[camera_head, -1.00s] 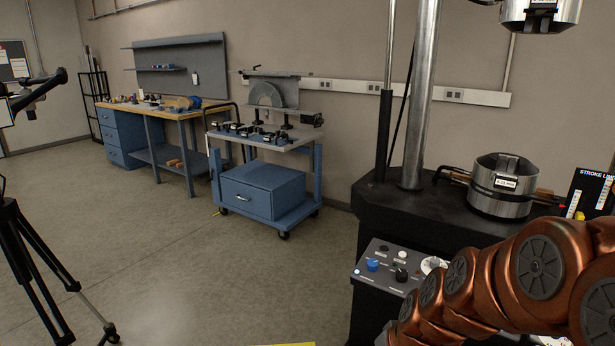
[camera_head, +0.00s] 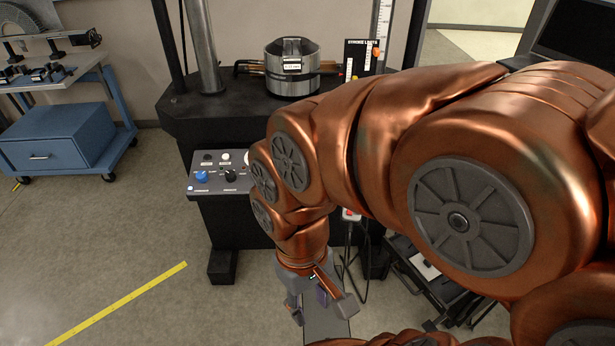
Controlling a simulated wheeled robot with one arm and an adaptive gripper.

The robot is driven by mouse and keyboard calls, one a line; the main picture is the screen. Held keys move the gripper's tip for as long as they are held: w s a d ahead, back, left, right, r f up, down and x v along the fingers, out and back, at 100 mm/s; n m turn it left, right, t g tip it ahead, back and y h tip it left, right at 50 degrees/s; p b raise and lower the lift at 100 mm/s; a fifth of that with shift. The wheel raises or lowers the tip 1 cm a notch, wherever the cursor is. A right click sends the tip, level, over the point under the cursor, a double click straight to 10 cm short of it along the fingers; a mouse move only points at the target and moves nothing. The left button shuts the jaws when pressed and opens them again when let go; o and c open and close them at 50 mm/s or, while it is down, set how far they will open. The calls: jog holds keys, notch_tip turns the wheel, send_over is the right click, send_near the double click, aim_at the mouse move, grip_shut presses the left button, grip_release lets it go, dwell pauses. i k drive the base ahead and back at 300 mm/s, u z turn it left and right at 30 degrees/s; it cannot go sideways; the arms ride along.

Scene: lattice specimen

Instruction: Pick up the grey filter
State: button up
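I cannot make out a grey filter for certain in the head view. My copper-coloured arm crosses the right half of the picture and hides much of what lies behind and below it. My gripper (camera_head: 322,307) hangs at the lower centre, pointing down, in front of the black testing machine (camera_head: 225,112). Its grey fingers are spread apart, and I see nothing held between them. A flat grey strip shows behind and below the fingers; I cannot tell what it is.
A control panel (camera_head: 217,184) juts from the machine, which carries a steel cylinder (camera_head: 291,82). A blue cart (camera_head: 60,138) stands at left. A black drawer unit (camera_head: 432,272) is partly hidden at lower right. The floor around the yellow line (camera_head: 118,303) is clear.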

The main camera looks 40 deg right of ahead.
aim_at(429, 272)
jog(key=z, duration=2.15)
